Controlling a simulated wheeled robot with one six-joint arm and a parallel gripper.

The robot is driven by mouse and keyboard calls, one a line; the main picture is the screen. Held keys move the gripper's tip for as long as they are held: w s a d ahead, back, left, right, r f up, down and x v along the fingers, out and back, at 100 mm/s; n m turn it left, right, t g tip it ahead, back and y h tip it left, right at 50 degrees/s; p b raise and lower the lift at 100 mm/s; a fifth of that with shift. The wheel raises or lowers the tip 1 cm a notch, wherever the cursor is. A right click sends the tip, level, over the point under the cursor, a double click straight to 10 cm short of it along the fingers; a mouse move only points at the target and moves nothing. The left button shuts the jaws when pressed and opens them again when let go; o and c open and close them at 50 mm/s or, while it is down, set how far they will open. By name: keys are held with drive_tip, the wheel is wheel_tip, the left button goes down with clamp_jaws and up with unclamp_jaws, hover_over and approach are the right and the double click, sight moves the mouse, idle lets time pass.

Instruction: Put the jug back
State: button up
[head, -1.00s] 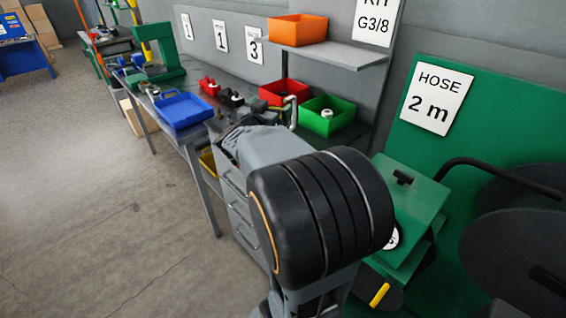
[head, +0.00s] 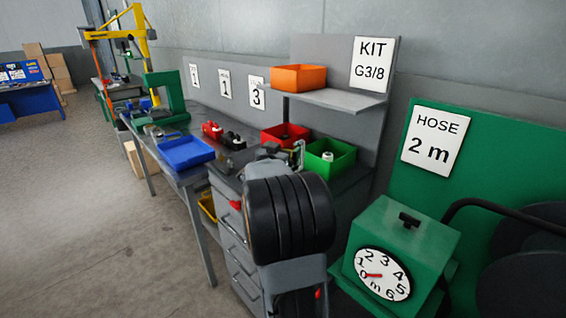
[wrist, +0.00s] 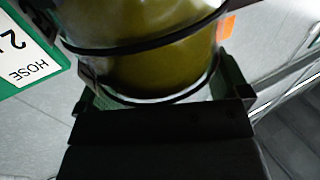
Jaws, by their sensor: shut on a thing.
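The jug (wrist: 150,62) fills the upper middle of the wrist view. It looks like a clear vessel with olive-yellow content and dark bands around it; its top is cut off by the frame. My gripper (wrist: 162,88) is shut on it, with a finger on either side of its near end. In the head view my own arm stands in front of the bench and hides most of the gripper; I cannot make out the jug there with certainty.
The bench (head: 225,158) carries a blue tray (head: 187,152), a red bin (head: 285,136) and a green bin (head: 329,158). An orange bin (head: 299,78) sits on the shelf (head: 345,100). A green hose counter box (head: 405,245) with a dial stands at right. The floor at left is clear.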

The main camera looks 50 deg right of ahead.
drive_tip(key=shift+w+d+f, duration=0.15)
drive_tip(key=shift+f, duration=0.6)
drive_tip(key=shift+w+d+f, duration=0.1)
drive_tip(key=shift+w+f, duration=0.1)
drive_tip(key=shift+f, duration=0.55)
drive_tip(key=shift+w+d+f, duration=0.15)
drive_tip(key=shift+f, duration=0.7)
drive_tip(key=shift+f+b, duration=0.15)
drive_tip(key=shift+b, duration=0.15)
drive_tip(key=o, duration=1)
